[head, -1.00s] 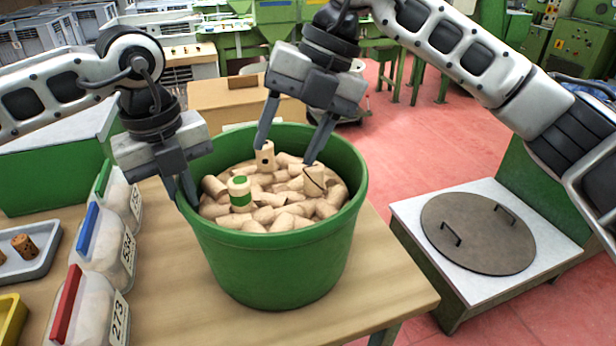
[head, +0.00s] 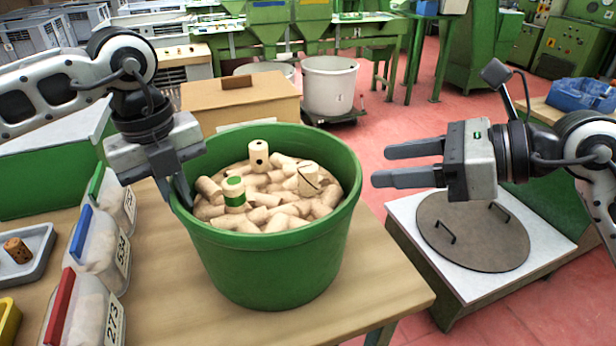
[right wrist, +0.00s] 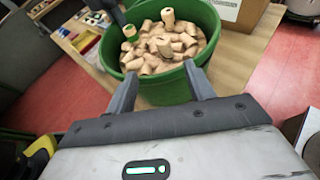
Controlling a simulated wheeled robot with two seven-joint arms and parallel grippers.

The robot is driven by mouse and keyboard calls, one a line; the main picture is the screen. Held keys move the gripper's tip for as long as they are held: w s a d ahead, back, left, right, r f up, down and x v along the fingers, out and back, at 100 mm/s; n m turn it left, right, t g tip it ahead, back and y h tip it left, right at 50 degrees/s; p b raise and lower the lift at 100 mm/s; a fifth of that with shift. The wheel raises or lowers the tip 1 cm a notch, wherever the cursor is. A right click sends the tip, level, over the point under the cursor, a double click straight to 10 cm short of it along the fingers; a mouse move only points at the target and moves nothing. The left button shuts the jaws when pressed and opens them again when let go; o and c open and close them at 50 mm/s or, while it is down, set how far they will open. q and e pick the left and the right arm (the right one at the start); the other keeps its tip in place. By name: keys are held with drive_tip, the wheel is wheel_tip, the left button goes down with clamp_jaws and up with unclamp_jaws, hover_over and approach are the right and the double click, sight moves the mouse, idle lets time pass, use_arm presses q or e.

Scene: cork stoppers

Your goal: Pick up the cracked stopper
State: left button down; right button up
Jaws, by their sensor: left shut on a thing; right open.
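The cracked stopper (head: 309,180), pale with a dark slanting line, stands tilted among plain stoppers at the right of the heap in the green tub (head: 275,260). In the right wrist view the cracked stopper (right wrist: 160,46) appears near the middle of the heap. A stopper with a dark hole (head: 259,155) and a green-banded stopper (head: 234,194) stand in the same heap. My right gripper (head: 382,166) is open and empty, outside the tub to its right, fingers pointing at it. My left gripper (head: 183,196) is shut on the tub's left rim.
Bags with red, blue and green clips (head: 88,240) and a grey tray (head: 22,262) with a brown cork are left of the tub. A cardboard box (head: 240,105) stands behind it. A round lid (head: 474,232) lies on a low stand at right. Red floor separates the stand and tub.

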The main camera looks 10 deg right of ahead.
sight(317, 172)
drive_tip(key=shift+d+x, duration=0.2)
drive_tip(key=shift+x, duration=5.65)
drive_tip(key=shift+w+f, duration=0.15)
drive_tip(key=shift+c, duration=0.3)
drive_tip(key=c, duration=1)
